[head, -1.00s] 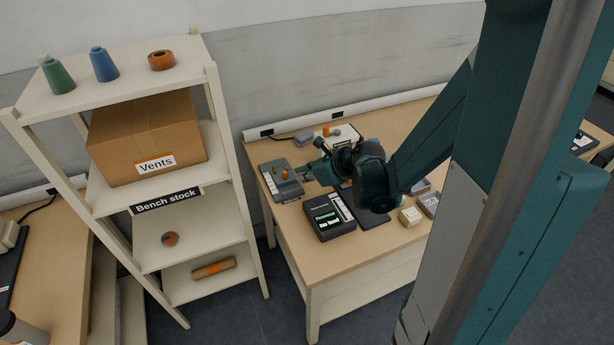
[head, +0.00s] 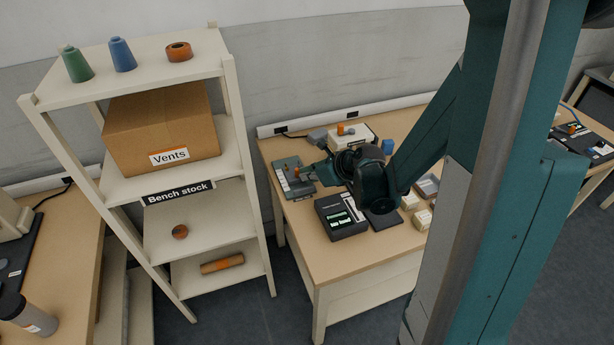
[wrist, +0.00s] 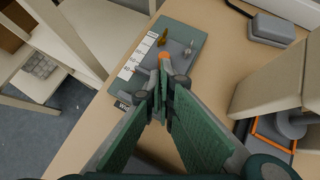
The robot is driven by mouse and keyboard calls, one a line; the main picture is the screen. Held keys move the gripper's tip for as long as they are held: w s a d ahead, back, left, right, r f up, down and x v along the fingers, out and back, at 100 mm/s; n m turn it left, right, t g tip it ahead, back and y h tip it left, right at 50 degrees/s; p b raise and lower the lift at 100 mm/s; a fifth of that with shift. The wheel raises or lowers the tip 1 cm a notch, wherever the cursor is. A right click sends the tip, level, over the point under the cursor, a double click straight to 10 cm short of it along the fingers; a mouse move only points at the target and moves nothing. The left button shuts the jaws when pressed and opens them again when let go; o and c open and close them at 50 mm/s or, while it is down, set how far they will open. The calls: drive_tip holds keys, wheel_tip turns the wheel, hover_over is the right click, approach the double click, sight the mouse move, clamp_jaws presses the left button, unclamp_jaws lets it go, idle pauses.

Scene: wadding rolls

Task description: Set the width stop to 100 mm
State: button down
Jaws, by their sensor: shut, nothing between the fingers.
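The width stop fixture (wrist: 187,38) is a grey-green plate with a white marked scale (wrist: 131,68) along its left side in the wrist view. It also lies at the left back of the bench in the head view (head: 281,165). A grey slide with an orange knob (wrist: 164,55) sits across the plate, and the knob also shows in the head view (head: 297,170). The scale's figures are too small to read surely. My gripper (wrist: 165,78) is shut and empty, its tips close by the knob. Whether they touch it I cannot tell. The fingers hide part of the slide.
A dark device with lit displays (head: 341,217) stands in front of my arm. A grey block (wrist: 271,29) lies right of the fixture, and a pale box (wrist: 275,85) stands nearer. The bench's left edge is close to the fixture. Shelves (head: 205,190) stand left of the bench.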

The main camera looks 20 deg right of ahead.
drive_tip(key=w, duration=0.6)
drive_tip(key=shift+w+b, duration=0.35)
drive_tip(key=p+v, duration=0.4)
drive_tip(key=v, duration=0.6)
idle(0.6)
